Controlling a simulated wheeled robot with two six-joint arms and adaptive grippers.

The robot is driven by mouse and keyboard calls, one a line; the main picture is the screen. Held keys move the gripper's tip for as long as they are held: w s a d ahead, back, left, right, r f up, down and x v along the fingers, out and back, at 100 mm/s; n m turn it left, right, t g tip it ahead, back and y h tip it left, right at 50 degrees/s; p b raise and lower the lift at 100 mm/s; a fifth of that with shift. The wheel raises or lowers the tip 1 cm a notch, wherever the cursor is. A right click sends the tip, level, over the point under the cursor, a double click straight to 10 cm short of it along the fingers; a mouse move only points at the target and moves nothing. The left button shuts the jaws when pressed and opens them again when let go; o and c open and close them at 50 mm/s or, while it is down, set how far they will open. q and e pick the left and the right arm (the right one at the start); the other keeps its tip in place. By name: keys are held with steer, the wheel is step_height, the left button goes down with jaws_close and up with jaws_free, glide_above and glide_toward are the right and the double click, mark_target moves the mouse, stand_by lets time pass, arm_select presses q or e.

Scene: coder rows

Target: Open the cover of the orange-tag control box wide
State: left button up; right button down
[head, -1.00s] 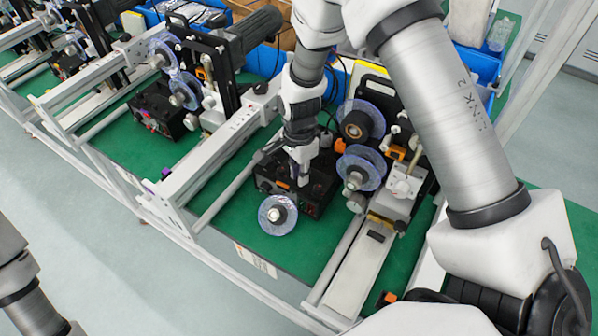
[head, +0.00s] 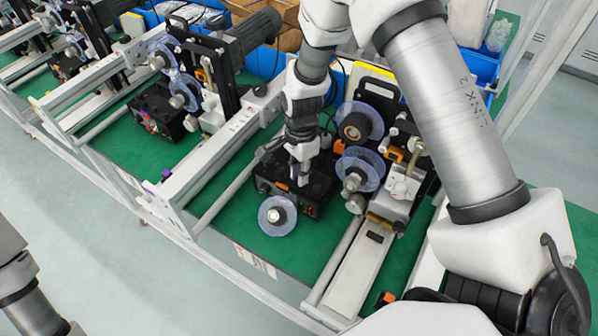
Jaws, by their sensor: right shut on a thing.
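The black control box (head: 317,205) stands on the green mat in the middle of the head view. A small orange tag (head: 281,185) shows on its left part, and its front has small knobs or lights. My right gripper (head: 300,177) reaches down over the top of the box, its fingers shut on what appears to be the box's cover. The fingers and wrist hide much of the box top, so how far the cover is raised cannot be told. Only a link of my left arm shows at the lower left; its gripper is out of view.
A loose reel (head: 277,215) lies in front of the box. Purple-rimmed reels (head: 360,168) and a white-and-black machine stand close on its right. A white rail (head: 215,145) runs along its left. Another black box (head: 160,115) stands farther left. Blue bins (head: 480,65) are behind.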

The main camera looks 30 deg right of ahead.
steer(key=shift+f, duration=0.1)
stand_by(0.8)
steer(key=c, duration=1.1)
jaws_free()
steer(key=shift+w+d, duration=0.1)
steer(key=shift+d, duration=0.1)
steer(key=r, duration=0.8)
steer(key=w+d+r, duration=0.1)
steer(key=r, duration=0.2)
steer(key=shift+w+r, duration=0.1)
steer(key=shift+r, duration=0.3)
